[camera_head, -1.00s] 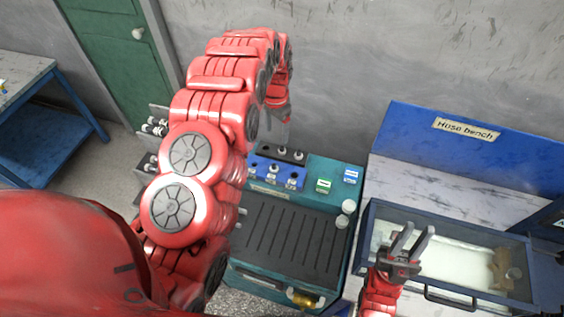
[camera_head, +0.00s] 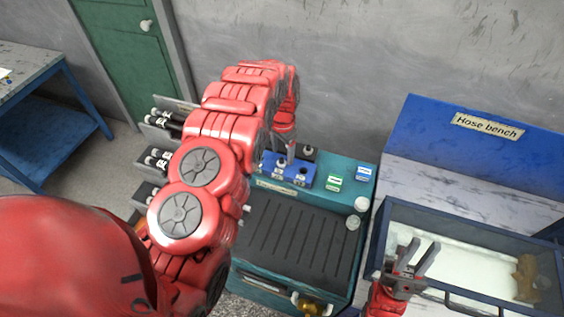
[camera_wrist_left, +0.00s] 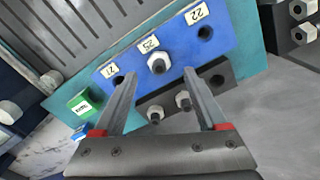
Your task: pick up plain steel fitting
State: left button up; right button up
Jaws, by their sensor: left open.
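A fitting with a pale hex collar (camera_wrist_left: 157,63) stands in the middle hole, marked 25, of the blue block (camera_wrist_left: 220,25). Two similar fittings (camera_wrist_left: 155,113) (camera_wrist_left: 183,101) stand in the black block beside it. I cannot tell which is the plain steel one. My left gripper (camera_wrist_left: 160,76) is open and empty. In the wrist view its fingers lie on either side of the fitting at 25, with the tips near the blue block; contact is unclear. In the head view it is over the blue block (camera_head: 300,184), partly hidden by my arm. My right gripper (camera_head: 418,258) is open and empty.
The blocks sit on a teal bench with a dark ribbed mat (camera_head: 290,245). Green (camera_head: 334,183) and blue (camera_head: 364,173) labelled blocks stand to their right. Shelves with black hose ends (camera_head: 160,160) stand at left.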

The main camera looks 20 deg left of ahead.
aim_at(282, 159)
pick_arm(q)
jog(key=f, duration=0.1)
jog(key=p, duration=0.1)
jog(key=f, duration=0.1)
jog(key=shift+s+a+f+p, duration=0.15)
jog(key=shift+s+f+p, duration=0.1)
jog(key=shift+f+p, duration=0.1)
jog(key=shift+w+f, duration=0.1)
jog(key=shift+f, duration=0.25)
jog(key=shift+c, duration=0.2)
grip_shut()
